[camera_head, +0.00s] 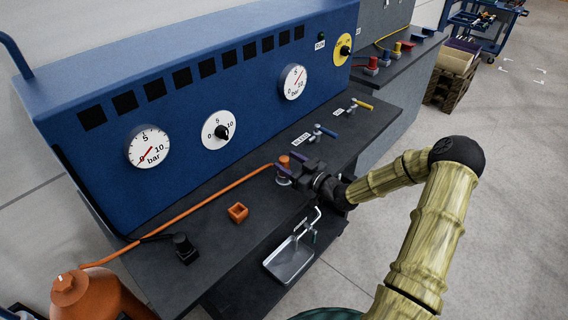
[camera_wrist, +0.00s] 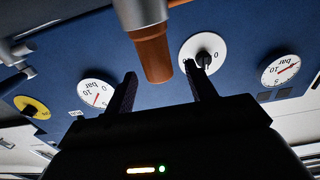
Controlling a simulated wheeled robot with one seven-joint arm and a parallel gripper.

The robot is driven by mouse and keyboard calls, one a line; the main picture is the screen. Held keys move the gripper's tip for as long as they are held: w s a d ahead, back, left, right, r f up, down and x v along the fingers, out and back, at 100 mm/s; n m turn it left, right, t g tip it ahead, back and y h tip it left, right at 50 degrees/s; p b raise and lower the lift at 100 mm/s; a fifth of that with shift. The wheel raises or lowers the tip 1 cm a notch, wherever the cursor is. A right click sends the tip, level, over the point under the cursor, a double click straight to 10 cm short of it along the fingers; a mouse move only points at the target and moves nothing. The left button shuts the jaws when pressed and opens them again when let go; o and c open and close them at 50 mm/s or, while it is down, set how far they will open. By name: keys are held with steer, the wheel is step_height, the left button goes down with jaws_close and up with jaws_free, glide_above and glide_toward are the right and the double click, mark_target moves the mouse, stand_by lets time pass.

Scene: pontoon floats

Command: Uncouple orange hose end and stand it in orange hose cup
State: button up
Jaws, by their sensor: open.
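The orange hose end (camera_head: 284,161) stands upright on a grey coupling (camera_head: 283,180) on the dark bench top. The orange hose (camera_head: 215,193) runs from it to the lower left. My gripper (camera_head: 291,170) is at the hose end, with its fingers open. In the wrist view, the orange hose end (camera_wrist: 154,55) with its grey collar (camera_wrist: 140,12) appears between the two dark fingertips (camera_wrist: 159,72); I cannot tell whether they touch it. A small square orange cup (camera_head: 237,212) stands on the bench to the left of my gripper and looks empty.
A blue gauge panel (camera_head: 190,110) rises behind the bench. A black block (camera_head: 185,248) stands left of the cup. Blue-handled (camera_head: 326,131) and yellow-handled (camera_head: 361,104) valves are to the right. A metal tray (camera_head: 289,261) is below the front edge. An orange tank (camera_head: 92,298) stands lower left.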

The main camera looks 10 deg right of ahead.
steer(key=shift+w+a, duration=0.2)
steer(key=shift+w, duration=0.1)
steer(key=c, duration=1.1)
step_height(320, 180, up, 10)
steer(key=shift+b, duration=0.95)
